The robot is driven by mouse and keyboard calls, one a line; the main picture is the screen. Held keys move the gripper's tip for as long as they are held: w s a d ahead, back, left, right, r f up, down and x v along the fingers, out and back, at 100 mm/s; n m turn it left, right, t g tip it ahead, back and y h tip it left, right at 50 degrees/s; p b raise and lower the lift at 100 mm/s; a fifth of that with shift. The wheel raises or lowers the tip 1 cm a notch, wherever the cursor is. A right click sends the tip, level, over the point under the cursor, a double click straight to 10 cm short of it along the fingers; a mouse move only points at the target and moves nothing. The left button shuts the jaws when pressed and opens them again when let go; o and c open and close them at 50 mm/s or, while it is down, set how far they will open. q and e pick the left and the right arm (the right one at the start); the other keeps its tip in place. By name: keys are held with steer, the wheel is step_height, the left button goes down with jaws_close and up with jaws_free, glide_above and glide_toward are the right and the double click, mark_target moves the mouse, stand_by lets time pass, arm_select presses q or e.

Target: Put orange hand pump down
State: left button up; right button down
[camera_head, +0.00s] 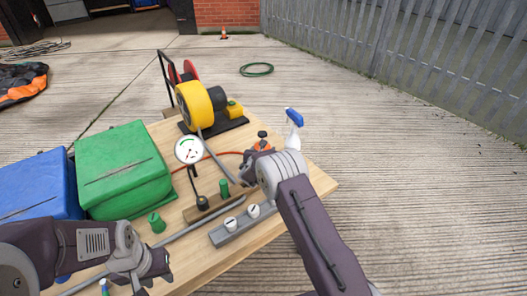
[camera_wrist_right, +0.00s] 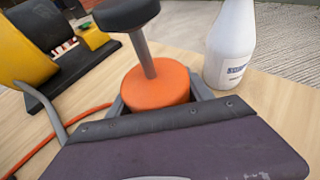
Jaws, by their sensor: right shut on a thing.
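The orange hand pump (camera_wrist_right: 157,86) has a squat orange body, a grey rod and a black knob on top. In the right wrist view it sits upright between the fingers of my right gripper (camera_wrist_right: 160,100), which is shut on it. In the head view the pump (camera_head: 263,146) is partly hidden by my right gripper (camera_head: 258,156), over the far right part of the wooden table (camera_head: 317,182). Its base is hidden, so I cannot tell whether it touches the table. My left gripper (camera_head: 158,266) is low over the table's near left; its finger opening is unclear.
A white spray bottle with a blue top (camera_head: 294,118) stands close right of the pump. A yellow blower (camera_head: 197,104) is at the back. A pressure gauge (camera_head: 189,150), green bag (camera_head: 125,168), blue bag (camera_head: 38,187) and grey valve bar (camera_head: 243,225) crowd the table.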

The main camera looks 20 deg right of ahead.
arm_select(q)
steer(key=shift+f, duration=0.1)
arm_select(e)
steer(key=shift+c, duration=2.1)
jaws_free()
steer(key=shift+f, duration=0.1)
